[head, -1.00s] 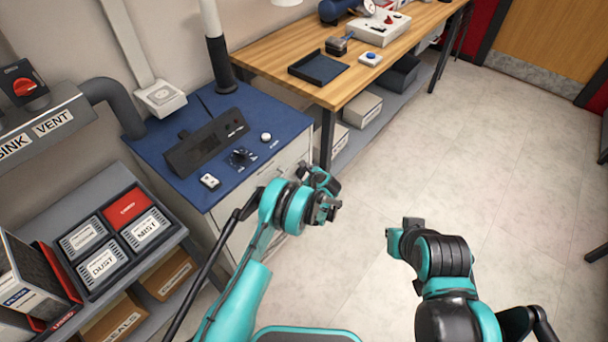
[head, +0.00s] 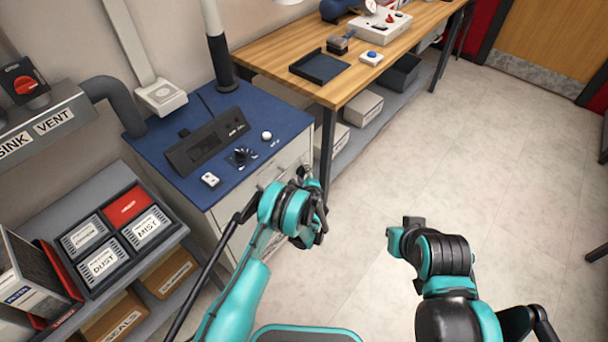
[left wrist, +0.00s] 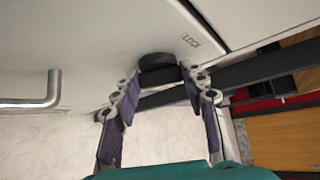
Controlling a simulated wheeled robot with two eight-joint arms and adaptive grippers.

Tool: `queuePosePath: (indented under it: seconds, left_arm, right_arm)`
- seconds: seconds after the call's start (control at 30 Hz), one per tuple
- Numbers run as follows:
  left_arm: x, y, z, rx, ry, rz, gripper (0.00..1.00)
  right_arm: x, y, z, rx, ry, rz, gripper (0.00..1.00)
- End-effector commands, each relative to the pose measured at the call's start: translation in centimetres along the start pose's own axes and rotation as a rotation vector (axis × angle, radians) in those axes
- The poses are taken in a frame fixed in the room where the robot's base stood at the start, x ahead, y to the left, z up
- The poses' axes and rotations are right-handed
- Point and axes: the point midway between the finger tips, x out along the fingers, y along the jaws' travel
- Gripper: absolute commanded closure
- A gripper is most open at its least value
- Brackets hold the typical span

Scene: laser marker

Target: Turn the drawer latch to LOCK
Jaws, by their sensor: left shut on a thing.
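The drawer latch (left wrist: 155,62) is a dark round knob on the pale cabinet front, beside a small printed LOCK label (left wrist: 191,40) in the left wrist view. My left gripper (left wrist: 160,80) has its two purple-padded fingers on either side of the knob, shut on it. In the head view my left gripper (head: 312,200) is at the right end of the cabinet's drawer front (head: 232,218), and the latch is hidden behind it. I cannot tell the latch's exact angle. My right gripper (head: 394,238) is over open floor, away from the cabinet; its fingers are unclear.
A metal drawer handle (left wrist: 40,90) sticks out left of the latch. The blue cabinet top (head: 225,180) carries a control panel (head: 207,141) and knobs. A wooden workbench (head: 345,85) stands to the right. A shelf with labelled boxes (head: 104,262) is at left.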

Motion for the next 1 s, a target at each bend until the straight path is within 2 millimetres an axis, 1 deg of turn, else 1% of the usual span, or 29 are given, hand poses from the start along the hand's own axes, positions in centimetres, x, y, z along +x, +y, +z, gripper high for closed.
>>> queuePosePath:
  seconds: [0.03,0.07,0.1,0.37,0.47,0.57,0.8,0.9,1.0]
  left_arm:
    - [0.0,0.0,0.0,0.0,-0.001,0.001,0.5]
    - [0.0,0.0,0.0,0.0,-0.001,0.001,0.42]
    - [0.0,0.0,0.0,0.0,-0.001,0.001,0.36]
    - [0.0,0.0,0.0,0.001,-0.001,0.001,0.36]
    - [-0.2,-0.4,0.2,0.002,-0.001,0.001,0.36]
    - [-0.7,-1.6,0.7,0.002,-0.001,0.001,0.36]
    - [-2.6,-5.7,2.4,0.002,0.002,-0.003,0.36]
    - [-3.2,-7.0,3.1,0.002,0.001,-0.001,0.36]
    - [-3.6,-7.9,3.6,0.001,0.001,0.0,0.36]
  right_arm:
    - [0.0,0.0,0.0,0.0,0.0,0.0,1.0]
    - [0.0,0.0,0.0,0.0,0.0,0.0,1.0]
    - [0.0,0.0,0.0,0.0,0.0,0.0,1.0]
    - [0.0,0.0,0.0,0.0,0.0,0.0,1.0]
    - [0.0,0.0,0.0,0.0,0.0,0.0,1.0]
    - [0.0,0.0,0.0,0.0,0.0,0.0,1.0]
    - [0.0,0.0,0.0,0.0,0.0,0.0,1.0]
    - [0.0,0.0,0.0,0.0,0.0,0.0,1.0]
    - [0.0,0.0,0.0,0.0,0.0,0.0,1.0]
